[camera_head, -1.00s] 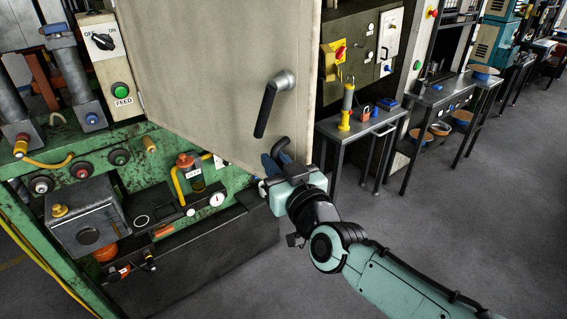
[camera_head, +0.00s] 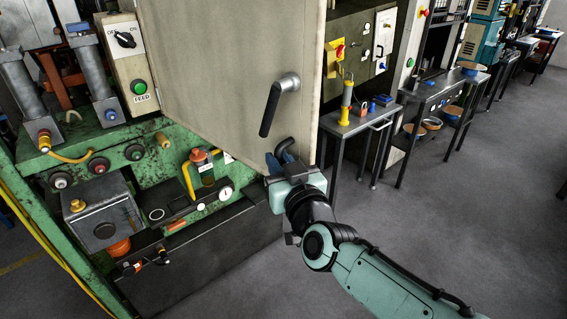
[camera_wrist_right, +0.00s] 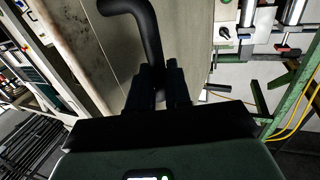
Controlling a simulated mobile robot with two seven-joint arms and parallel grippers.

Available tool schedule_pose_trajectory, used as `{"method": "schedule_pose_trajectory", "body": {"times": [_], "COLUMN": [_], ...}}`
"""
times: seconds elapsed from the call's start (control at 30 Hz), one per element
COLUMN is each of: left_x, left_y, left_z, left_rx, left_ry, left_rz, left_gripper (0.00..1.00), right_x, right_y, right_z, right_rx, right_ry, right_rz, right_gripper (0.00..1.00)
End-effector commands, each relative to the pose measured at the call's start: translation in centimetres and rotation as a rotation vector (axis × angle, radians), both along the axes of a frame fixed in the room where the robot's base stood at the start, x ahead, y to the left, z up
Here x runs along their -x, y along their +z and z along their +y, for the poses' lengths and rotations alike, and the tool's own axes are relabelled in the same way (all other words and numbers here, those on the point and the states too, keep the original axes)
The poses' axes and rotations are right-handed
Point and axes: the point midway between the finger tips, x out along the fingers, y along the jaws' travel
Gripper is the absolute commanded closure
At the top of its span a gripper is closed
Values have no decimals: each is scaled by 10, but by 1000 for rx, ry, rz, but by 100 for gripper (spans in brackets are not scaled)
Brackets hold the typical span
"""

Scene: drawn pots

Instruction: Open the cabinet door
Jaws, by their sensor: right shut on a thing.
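The cabinet door (camera_head: 215,60) is a large beige panel in the head view, swung out at an angle from the green machine. A black lever handle (camera_head: 271,108) on a grey round mount sits near its free edge. My right gripper (camera_head: 280,157) is at the door's lower free corner, below that lever. It is shut on a dark curved bar handle (camera_wrist_right: 147,30), which runs down between its fingers (camera_wrist_right: 158,84) in the right wrist view. The fingertips are partly hidden in the head view. My left gripper is not in view.
The green machine (camera_head: 75,165) with knobs, a gauge and a grey box (camera_head: 103,210) stands at the left. A small metal table (camera_head: 352,128) with a padlock and yellow tool stands just right of the door. Open grey floor (camera_head: 440,240) lies at the lower right.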

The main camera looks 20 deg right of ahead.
Motion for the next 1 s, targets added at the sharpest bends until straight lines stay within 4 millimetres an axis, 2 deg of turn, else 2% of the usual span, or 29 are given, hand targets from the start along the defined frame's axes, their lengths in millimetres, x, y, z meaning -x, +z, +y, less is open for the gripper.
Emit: {"method": "schedule_pose_trajectory", "body": {"times": [0.03, 0.4, 0.43, 0.5, 0.87, 1.0], "left_x": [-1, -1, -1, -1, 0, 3], "left_y": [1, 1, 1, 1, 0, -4], "left_z": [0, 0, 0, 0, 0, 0], "left_rx": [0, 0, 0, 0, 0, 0], "left_ry": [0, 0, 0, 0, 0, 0], "left_rz": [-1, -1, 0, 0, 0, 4], "left_gripper": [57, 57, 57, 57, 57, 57], "right_x": [-1, -1, -1, -1, 0, 8], "right_y": [6, 6, 6, 6, 3, 2], "right_z": [4, 5, 5, 4, 2, 3], "right_rx": [3, 3, 3, 3, 1, 4], "right_ry": [8, 8, 8, 8, 3, 4], "right_rz": [-13, -14, -14, -13, -6, -6], "right_gripper": [100, 100, 79, 63, 63, 63]}}
